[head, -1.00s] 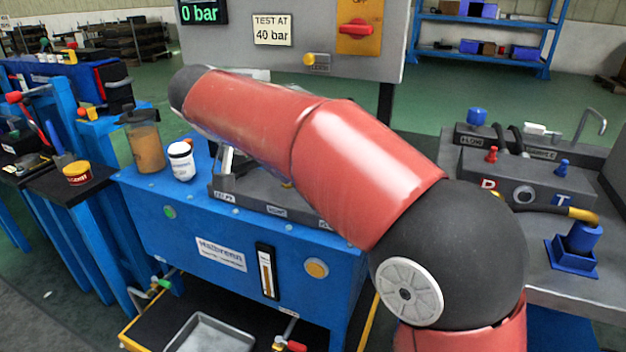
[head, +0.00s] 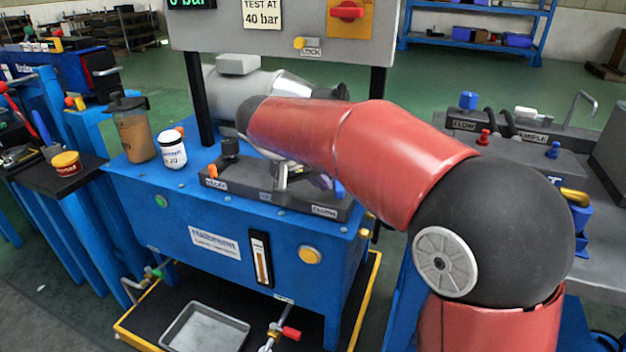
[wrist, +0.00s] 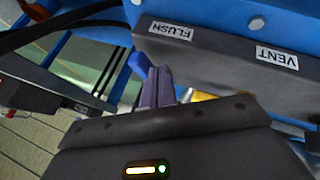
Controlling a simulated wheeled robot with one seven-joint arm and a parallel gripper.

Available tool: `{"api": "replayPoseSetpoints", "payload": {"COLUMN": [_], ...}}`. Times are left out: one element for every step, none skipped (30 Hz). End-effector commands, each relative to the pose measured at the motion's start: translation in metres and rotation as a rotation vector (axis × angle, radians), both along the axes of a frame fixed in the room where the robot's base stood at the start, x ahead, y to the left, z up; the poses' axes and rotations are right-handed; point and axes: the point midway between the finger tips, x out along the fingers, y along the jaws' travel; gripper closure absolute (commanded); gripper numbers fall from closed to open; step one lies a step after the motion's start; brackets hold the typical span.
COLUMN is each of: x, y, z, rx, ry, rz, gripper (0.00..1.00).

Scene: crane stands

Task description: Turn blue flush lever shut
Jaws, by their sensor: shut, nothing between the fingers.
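The blue flush lever (wrist: 139,65) shows in the wrist view as a short blue piece below the FLUSH label (wrist: 170,30). In the head view, a small blue piece (head: 339,188) at the right end of the dark valve block (head: 240,184) appears to be the same lever, partly hidden by my arm. My gripper (wrist: 160,76) is shut and empty in the wrist view, its fingers right beside the lever. I cannot tell whether they touch. The head view does not show the fingers clearly.
A grey control panel (head: 280,30) stands over the blue bench (head: 180,215). A brown jug (head: 132,130) and a white jar (head: 172,150) stand at its left. A yellow fitting (wrist: 203,97) is close behind my fingers. A drip tray (head: 207,328) lies below.

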Motion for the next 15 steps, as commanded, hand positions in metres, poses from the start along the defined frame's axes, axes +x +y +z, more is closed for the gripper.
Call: {"api": "replayPoseSetpoints", "payload": {"x": [0.0,0.0,0.0,0.0,0.0,0.0,0.0,-0.0001,-0.0002,-0.0004,-0.0005,-0.0009,-0.0011,-0.0014,-0.0016], "y": [0.0,0.0,0.0001,0.0001,0.0001,0.0001,0.0001,0.0,-0.0001,-0.0004,-0.0008,-0.0014,-0.002,-0.0027,-0.0031], "z": [-0.0001,0.0,0.0,0.0,0.0,0.0,0.0,0.0,-0.0002,-0.0003,-0.0004,-0.0008,-0.0009,-0.001,-0.0008], "rx": [0.0,0.0,0.0,0.0,0.0,0.0,0.0,-0.001,0.0,0.0,-0.001,-0.001,-0.001,-0.001,-0.001], "ry": [0.0,0.0,0.0,0.0,0.0,0.0,0.0,0.0,0.0,0.0,0.0,0.0,0.0,0.0,0.0], "rz": [0.0,0.0,0.0,0.0,0.0,0.0,0.001,0.002,0.005,0.007,0.012,0.019,0.026,0.033,0.044], "gripper": [1.0,1.0,1.0,1.0,1.0,1.0,1.0,1.0,1.0,1.0,1.0,1.0,1.0,1.0,1.0]}}
